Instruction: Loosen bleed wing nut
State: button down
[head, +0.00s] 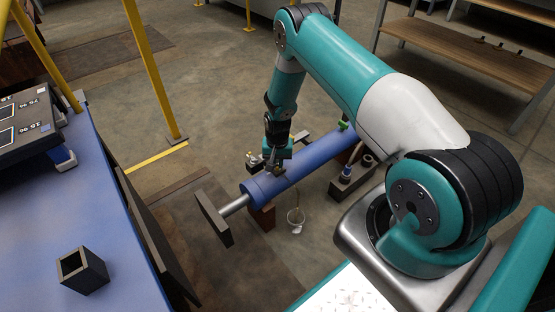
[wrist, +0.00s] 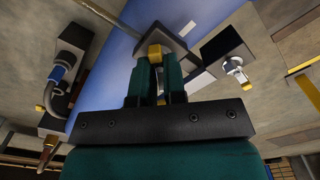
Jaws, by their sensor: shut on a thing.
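A blue cylinder (head: 297,165) lies low above the floor, with a grey rod (head: 236,205) out of its near end. In the head view my gripper (head: 277,160) points down at the top of the cylinder. In the wrist view my gripper (wrist: 156,62) has its two teal fingers close together on a small yellow piece, the bleed wing nut (wrist: 154,51), at a dark grey block (wrist: 167,37) on the cylinder. The fingers hide part of the nut, and I cannot tell how far it is turned.
A dark block with a silver fitting (wrist: 236,68) is right of the fingers; a blue-and-silver hose fitting (wrist: 57,74) is left. A clear cup (head: 296,217) stands on the floor beside the cylinder. A blue bench (head: 60,225) is at left, and a green fitting (head: 343,126) is at the cylinder's far end.

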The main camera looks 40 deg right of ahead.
jog(key=n+p, duration=0.1)
jog(key=n, duration=0.3)
jog(key=shift+n, duration=0.3)
jog(key=n, duration=0.4)
jog(key=shift+n+p, duration=0.3)
jog(key=c, duration=1.2)
grip_release()
notch_tip(320, 180, up, 17)
jog(key=p, duration=0.5)
jog(key=shift+r, duration=0.2)
